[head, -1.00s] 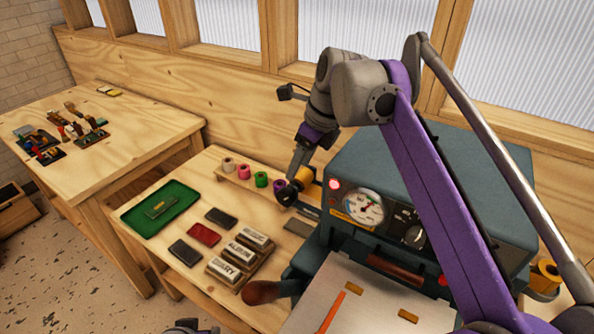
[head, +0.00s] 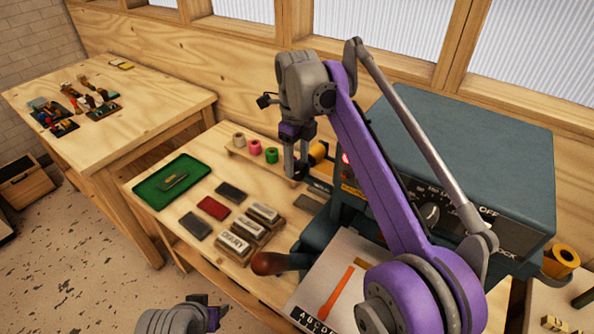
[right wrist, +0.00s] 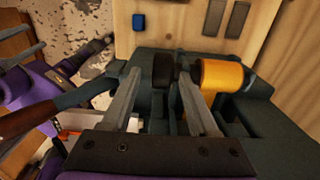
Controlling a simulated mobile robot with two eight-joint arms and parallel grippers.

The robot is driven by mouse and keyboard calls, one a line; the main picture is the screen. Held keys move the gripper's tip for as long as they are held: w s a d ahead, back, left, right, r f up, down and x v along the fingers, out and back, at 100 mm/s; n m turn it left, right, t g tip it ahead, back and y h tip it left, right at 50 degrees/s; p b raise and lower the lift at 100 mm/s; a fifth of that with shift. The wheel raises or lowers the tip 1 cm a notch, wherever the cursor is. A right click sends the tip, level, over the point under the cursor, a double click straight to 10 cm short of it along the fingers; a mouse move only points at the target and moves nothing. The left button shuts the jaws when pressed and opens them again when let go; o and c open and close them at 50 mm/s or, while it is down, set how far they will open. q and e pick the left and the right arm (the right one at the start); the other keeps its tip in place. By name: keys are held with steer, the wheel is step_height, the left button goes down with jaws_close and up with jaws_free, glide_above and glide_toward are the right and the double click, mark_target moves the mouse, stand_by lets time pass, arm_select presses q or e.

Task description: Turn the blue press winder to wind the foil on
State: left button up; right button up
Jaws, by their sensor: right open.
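The blue-grey press (head: 455,150) stands on the bench. A gold foil roll (head: 318,152) sits at its left side and also shows in the right wrist view (right wrist: 225,76). Beside the roll is the black winder knob (right wrist: 163,70), which my right gripper mostly hides in the head view. My right gripper (head: 297,168) points down at the knob. In the right wrist view its open fingers (right wrist: 159,80) stand on either side of the knob; I cannot tell whether they touch it. My left gripper (head: 211,312) is low at the bottom edge, its jaws unclear.
White, pink (head: 255,148) and green rolls stand on a wooden rack left of the press. A green tray (head: 143,195), ink-pad-like blocks and labelled boxes (head: 240,247) lie on the bench. A brown-handled lever (head: 268,263) sticks out in front. Another gold roll (head: 562,258) is at far right.

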steer(key=shift+w+f, duration=0.1)
steer(key=shift+f, duration=1.05)
jaws_close()
